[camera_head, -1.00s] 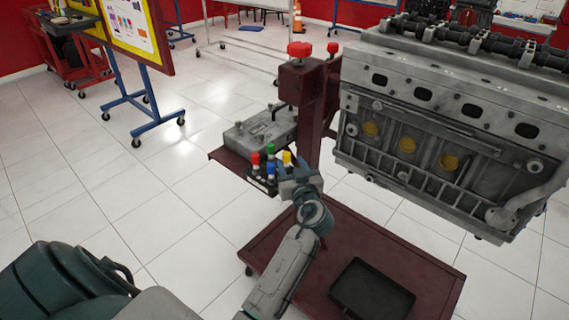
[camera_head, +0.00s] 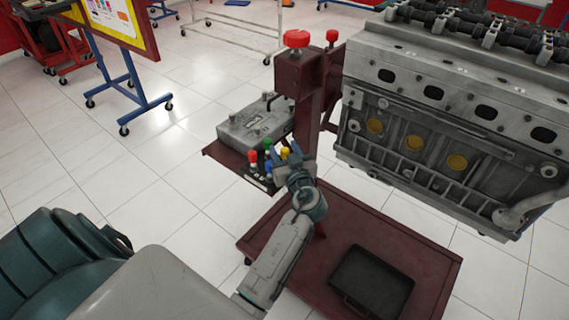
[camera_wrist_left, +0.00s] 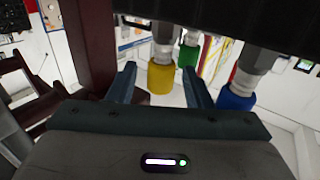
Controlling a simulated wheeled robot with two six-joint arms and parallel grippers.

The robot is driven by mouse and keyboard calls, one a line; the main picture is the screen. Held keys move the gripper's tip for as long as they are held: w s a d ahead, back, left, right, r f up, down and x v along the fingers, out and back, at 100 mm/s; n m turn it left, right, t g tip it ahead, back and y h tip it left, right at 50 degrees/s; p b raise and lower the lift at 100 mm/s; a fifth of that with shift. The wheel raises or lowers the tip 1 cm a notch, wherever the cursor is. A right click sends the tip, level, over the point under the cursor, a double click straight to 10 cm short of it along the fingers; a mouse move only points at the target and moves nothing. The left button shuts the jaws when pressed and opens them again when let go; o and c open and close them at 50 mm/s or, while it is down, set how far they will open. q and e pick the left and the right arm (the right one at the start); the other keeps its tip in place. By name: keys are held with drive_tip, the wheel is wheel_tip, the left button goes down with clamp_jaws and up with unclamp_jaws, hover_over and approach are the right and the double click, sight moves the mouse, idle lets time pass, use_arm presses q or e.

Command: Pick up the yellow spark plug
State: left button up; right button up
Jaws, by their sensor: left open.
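The yellow spark plug (camera_head: 284,153) stands in a small dark holder (camera_head: 259,178) beside red, green and blue plugs. My left gripper (camera_head: 289,158) is at the holder, right by the yellow plug. In the left wrist view the yellow plug (camera_wrist_left: 161,77) shows between the two fingertips of my open left gripper (camera_wrist_left: 160,85), with a gap on each side. The green plug (camera_wrist_left: 188,54) is just beyond the right finger, and the blue plug (camera_wrist_left: 238,90) is right of it. The plug's lower end is hidden in the head view. My right gripper is not in view.
A grey box (camera_head: 250,125) sits on the dark red shelf behind the holder. A dark red post (camera_head: 305,95) with a red knob rises close to my left gripper. The engine block (camera_head: 440,110) hangs to the right. A black tray (camera_head: 372,282) lies on the cart base below.

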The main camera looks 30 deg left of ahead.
use_arm(q)
drive_tip(key=shift+c, duration=0.3)
clamp_jaws()
drive_tip(key=shift+r, duration=0.1)
